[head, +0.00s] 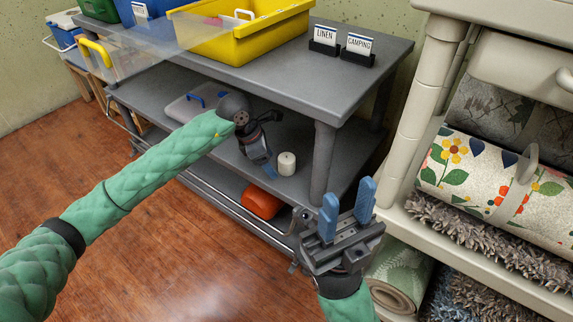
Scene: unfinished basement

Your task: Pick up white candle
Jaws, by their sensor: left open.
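A white candle (286,164) stands upright on the middle shelf (300,188) of the grey shelving unit, near its front right. My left gripper (264,167) reaches over that shelf, just left of the candle. It is open and empty, with its blue fingers pointing down and right; they appear apart from the candle. My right gripper (347,209) is in front of the unit at the lower right. Its two blue fingers point up, spread apart, with nothing between them.
The grey top shelf (285,75) overhangs the middle shelf. A grey lidded box (190,107) sits farther left there. An orange object (261,202) lies on the bottom shelf. A beige rack (412,130) with rolled rugs stands at right. Open wooden floor (150,240) lies in front.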

